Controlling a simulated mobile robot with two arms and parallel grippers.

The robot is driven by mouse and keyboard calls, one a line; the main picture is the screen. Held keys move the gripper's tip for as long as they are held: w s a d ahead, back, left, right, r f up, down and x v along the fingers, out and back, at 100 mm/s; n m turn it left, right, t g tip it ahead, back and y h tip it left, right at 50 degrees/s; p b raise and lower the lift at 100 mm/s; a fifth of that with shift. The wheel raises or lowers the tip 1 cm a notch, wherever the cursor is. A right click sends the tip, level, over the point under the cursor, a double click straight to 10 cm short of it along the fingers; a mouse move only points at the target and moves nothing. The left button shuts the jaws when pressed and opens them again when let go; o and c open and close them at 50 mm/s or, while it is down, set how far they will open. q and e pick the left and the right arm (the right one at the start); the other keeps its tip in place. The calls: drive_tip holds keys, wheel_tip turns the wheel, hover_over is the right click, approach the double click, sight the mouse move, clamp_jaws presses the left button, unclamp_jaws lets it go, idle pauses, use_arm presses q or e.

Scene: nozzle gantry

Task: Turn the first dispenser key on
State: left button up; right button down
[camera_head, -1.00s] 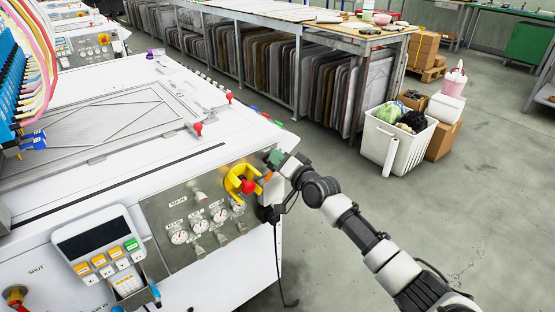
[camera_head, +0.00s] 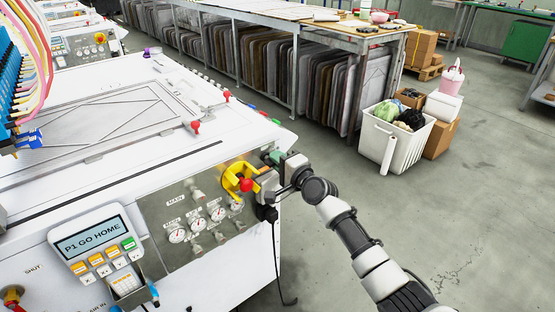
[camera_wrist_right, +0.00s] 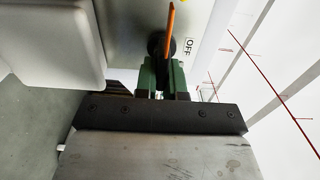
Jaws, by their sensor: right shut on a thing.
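The white machine (camera_head: 120,160) stands at the left, with a grey control panel (camera_head: 185,245) on its front. My right gripper (camera_wrist_right: 163,75), with green fingers, is at the machine's front right corner, beside the yellow and red switch (camera_head: 240,178). It is shut on a dark round knob (camera_wrist_right: 155,43) with a thin orange lever (camera_wrist_right: 170,25) standing out of it. The handheld-style display (camera_head: 95,235) on the machine reads "P1 GO HOME". I cannot make out a dispenser key by name. My left gripper is not in view.
A grey machine body part (camera_wrist_right: 50,40) is close at the upper left of the wrist view. A cable (camera_head: 276,265) hangs at the machine's corner. A white bin (camera_head: 395,140) and boxes stand on the floor to the right. The floor between is clear.

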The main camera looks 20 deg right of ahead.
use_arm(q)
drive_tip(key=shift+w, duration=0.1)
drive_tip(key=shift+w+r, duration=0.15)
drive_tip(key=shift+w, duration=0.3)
use_arm(e)
drive_tip(key=c, duration=1.2)
unclamp_jaws()
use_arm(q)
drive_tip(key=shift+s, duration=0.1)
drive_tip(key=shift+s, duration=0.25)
use_arm(e)
drive_tip(key=shift+s+d, duration=0.15)
drive_tip(key=shift+s, duration=0.15)
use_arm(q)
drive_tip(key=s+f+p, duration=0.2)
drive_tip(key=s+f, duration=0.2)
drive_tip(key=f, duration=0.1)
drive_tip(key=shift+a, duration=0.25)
use_arm(e)
drive_tip(key=v, duration=1)
drive_tip(key=shift+s, duration=0.1)
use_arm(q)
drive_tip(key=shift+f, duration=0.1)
